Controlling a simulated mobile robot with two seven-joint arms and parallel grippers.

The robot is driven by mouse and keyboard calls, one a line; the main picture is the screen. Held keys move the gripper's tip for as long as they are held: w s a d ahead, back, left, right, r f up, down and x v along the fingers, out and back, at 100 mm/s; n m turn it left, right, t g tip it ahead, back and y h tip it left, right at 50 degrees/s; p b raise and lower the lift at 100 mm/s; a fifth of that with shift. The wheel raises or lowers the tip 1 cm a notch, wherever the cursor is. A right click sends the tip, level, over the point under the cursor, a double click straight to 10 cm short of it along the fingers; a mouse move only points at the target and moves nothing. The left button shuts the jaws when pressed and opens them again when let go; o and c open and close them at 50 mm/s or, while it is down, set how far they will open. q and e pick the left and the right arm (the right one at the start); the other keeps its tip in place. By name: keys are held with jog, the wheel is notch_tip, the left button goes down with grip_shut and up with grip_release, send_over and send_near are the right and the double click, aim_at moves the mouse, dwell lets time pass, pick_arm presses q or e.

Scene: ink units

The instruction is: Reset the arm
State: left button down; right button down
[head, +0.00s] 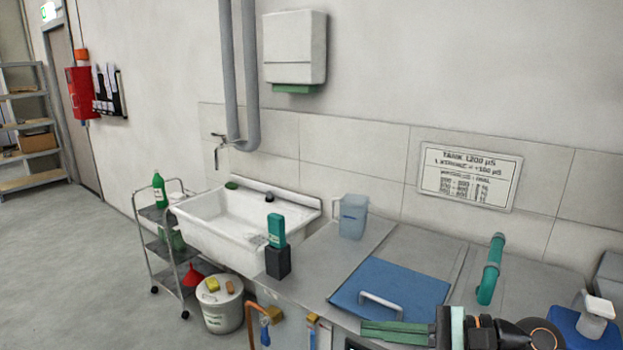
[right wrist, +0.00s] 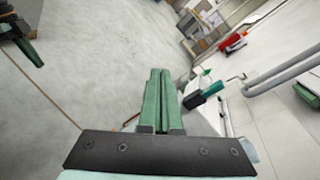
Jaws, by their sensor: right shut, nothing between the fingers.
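My right gripper (head: 366,328) reaches in from the lower right of the head view, its green fingers pointing left. It is just in front of the blue lid (head: 392,289) with a pale handle on the counter. In the right wrist view its two green fingers (right wrist: 157,75) lie together, shut, with nothing between them. A dark part with green fingers at the top left of the right wrist view looks like my left gripper (right wrist: 32,50). It is partly cut off, and I cannot tell whether it is open. The head view does not show it.
A white sink (head: 209,246) and a metal trolley (head: 152,222) stand left of the counter. A teal bottle (head: 276,230) in a black holder, a clear jug (head: 353,216), a teal pipe (head: 490,270) and a white dispenser (head: 597,313) surround the lid. A bucket (head: 221,314) stands on the floor.

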jog(key=s+d+f+n+t+h+p, duration=0.15)
jog(key=f+n+t+h, duration=0.45)
jog(key=n, duration=1)
jog(key=s+d+f+n+t+h+p, duration=0.1)
jog(key=d+f+n+t+h, duration=0.15)
jog(key=f+n+t, duration=0.95)
jog(key=s+d+f+m+g+h, duration=0.2)
jog(key=s+f+m+g+h, duration=0.2)
jog(key=s+f+m+g, duration=0.7)
jog(key=s+f+g+p, duration=0.1)
jog(key=s+f+g, duration=0.2)
jog(key=s, duration=0.2)
jog(key=shift+m, duration=0.3)
jog(key=shift+d, duration=0.1)
